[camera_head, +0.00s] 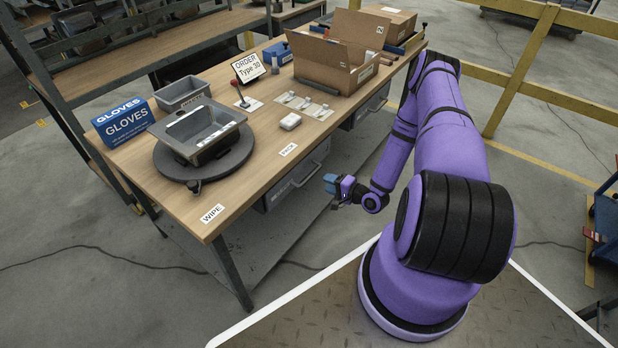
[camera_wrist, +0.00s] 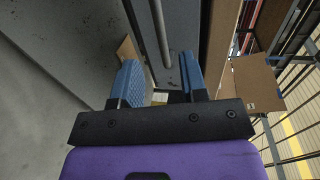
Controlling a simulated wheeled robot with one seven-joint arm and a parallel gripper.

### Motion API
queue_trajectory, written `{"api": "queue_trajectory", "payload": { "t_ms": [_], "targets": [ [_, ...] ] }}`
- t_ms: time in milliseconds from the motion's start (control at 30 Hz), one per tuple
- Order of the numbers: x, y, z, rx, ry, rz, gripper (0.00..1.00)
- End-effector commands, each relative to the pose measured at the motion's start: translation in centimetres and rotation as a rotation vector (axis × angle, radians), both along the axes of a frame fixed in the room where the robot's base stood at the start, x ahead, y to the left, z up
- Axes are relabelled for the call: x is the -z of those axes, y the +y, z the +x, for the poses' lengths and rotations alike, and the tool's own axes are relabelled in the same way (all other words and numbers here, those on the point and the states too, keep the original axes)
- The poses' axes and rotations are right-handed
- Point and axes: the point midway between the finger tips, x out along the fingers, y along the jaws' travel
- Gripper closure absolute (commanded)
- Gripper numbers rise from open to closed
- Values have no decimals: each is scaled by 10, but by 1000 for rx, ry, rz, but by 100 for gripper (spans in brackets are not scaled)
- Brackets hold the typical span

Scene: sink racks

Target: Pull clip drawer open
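A grey drawer (camera_head: 294,185) hangs under the front edge of the workbench. Its front has a bar handle and a label too small to read. A second grey drawer (camera_head: 371,105) hangs further right; I cannot tell which is the clip drawer. My gripper (camera_head: 332,184), with blue fingers, is in front of the bench, just right of the nearer drawer. In the wrist view my gripper (camera_wrist: 160,80) is open. A metal bar handle (camera_wrist: 160,30) on a grey front (camera_wrist: 187,25) lines up with the gap between the fingers. I cannot tell whether the fingers reach around it.
On the wooden bench (camera_head: 245,165) are a black turntable (camera_head: 230,160) with a grey bin, a blue gloves box (camera_head: 124,123), a sign (camera_head: 249,68) and an open cardboard box (camera_head: 345,60). A yellow rail (camera_head: 520,70) stands behind my arm.

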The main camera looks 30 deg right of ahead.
Motion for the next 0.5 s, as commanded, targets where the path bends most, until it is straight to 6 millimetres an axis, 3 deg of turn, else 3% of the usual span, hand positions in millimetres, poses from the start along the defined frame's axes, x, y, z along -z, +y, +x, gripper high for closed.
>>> {"api": "queue_trajectory", "payload": {
  "t_ms": [300,500],
  "targets": [
    [11,20,52,-4,0,-1,60],
    [17,28,75,-3,0,-2,60]
  ]
}}
